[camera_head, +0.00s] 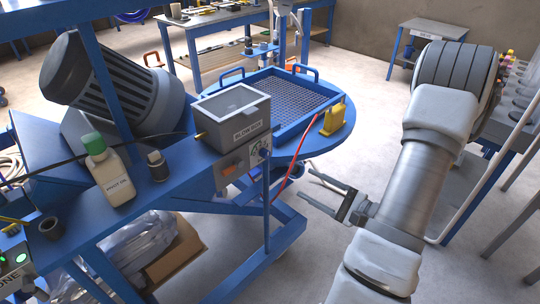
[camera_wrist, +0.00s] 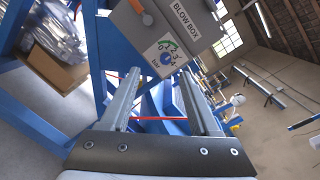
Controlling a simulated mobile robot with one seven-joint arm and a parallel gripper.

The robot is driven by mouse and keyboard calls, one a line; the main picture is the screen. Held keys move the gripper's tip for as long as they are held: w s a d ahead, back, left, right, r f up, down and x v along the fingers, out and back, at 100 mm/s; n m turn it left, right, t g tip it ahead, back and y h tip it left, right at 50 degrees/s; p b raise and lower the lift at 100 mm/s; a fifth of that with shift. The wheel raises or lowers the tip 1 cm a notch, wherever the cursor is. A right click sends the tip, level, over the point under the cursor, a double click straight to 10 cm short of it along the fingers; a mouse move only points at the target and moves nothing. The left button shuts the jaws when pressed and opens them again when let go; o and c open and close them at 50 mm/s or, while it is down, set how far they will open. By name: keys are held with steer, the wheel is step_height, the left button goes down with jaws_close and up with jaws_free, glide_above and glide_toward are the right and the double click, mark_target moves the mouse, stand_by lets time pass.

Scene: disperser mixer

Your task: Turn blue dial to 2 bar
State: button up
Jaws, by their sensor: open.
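The exact pointer setting is too small to read. In the head view the dial plate (camera_head: 259,152) is on the right part of the front of the blow box (camera_head: 233,112). My gripper (camera_head: 327,193) is open and empty, to the right of and below the dial, apart from it. In the wrist view my gripper's fingers (camera_wrist: 160,82) extend toward the box, with the dial beyond and between their tips.
A blue post (camera_head: 266,205) stands below the box, and a red hose (camera_head: 293,165) hangs close to my gripper. A blue tray (camera_head: 318,113) and a yellow object (camera_head: 334,118) are on the round table. A bottle (camera_head: 109,172) stands left.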

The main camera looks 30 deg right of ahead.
mark_target(268, 155)
steer(key=shift+m+t+h, duration=0.4)
steer(key=shift+m+h, duration=0.2)
steer(key=shift+h, duration=0.1)
steer(key=x, duration=0.5)
steer(key=d+x, duration=0.1)
steer(key=x, duration=0.4)
steer(key=f+p+x, duration=0.1)
steer(key=x, duration=0.5)
steer(key=shift+w+d, duration=0.25)
steer(key=shift+w, duration=0.15)
jaws_close()
